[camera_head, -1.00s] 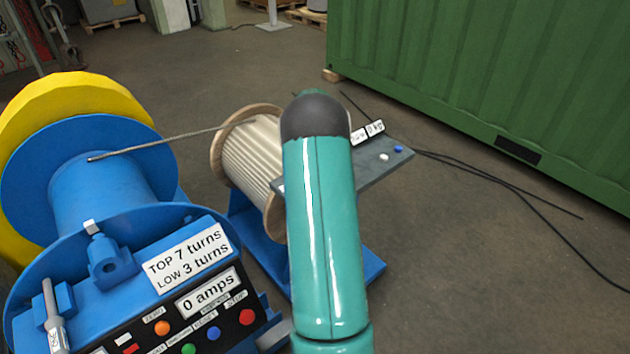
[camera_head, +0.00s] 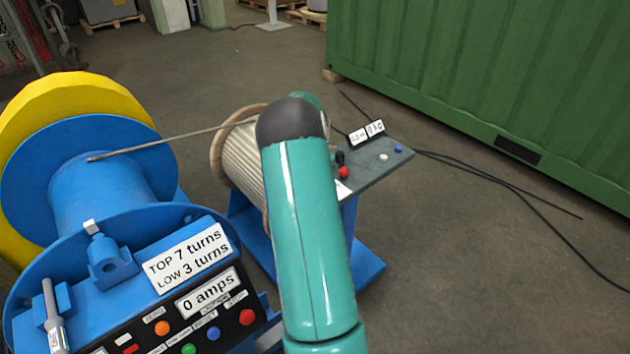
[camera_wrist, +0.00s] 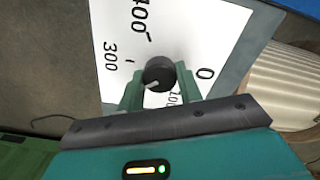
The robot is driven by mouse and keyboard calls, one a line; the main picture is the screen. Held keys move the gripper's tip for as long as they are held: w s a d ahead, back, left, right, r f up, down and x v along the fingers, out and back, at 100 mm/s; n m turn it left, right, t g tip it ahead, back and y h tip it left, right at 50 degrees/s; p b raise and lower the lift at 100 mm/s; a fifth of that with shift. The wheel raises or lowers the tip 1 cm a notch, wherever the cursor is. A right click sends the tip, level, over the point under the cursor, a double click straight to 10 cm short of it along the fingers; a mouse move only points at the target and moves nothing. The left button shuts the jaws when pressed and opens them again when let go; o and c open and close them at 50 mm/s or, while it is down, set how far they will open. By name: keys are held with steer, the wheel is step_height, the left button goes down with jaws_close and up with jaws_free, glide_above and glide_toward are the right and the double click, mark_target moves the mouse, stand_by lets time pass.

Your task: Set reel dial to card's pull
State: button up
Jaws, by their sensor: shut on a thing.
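In the wrist view a white dial face (camera_wrist: 200,35) carries the numbers 0, 100, 300 and 400. A black knob (camera_wrist: 159,72) with a pale pointer stands on it. My gripper (camera_wrist: 158,82) is shut on the knob, one green finger on each side. The pointer leans to the lower left, towards a part of the scale between 100 and 300 that my gripper hides. In the head view the reel (camera_head: 243,155) is wound with pale rope, and my arm covers my gripper. I cannot make out a card with a pull on it.
The reel's grey panel (camera_head: 375,168) bears a red button (camera_head: 343,172) and two small displays, one reading 0 kg (camera_head: 375,128). A blue winch drum (camera_head: 95,195) with a control box stands left. A rope runs from drum to reel. A green container (camera_head: 500,75) is at right.

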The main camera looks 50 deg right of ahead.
steer(key=m, duration=0.3)
steer(key=shift+r+m, duration=0.1)
steer(key=shift+m, duration=2.1)
steer(key=o, duration=1)
step_height(320, 180, up, 14)
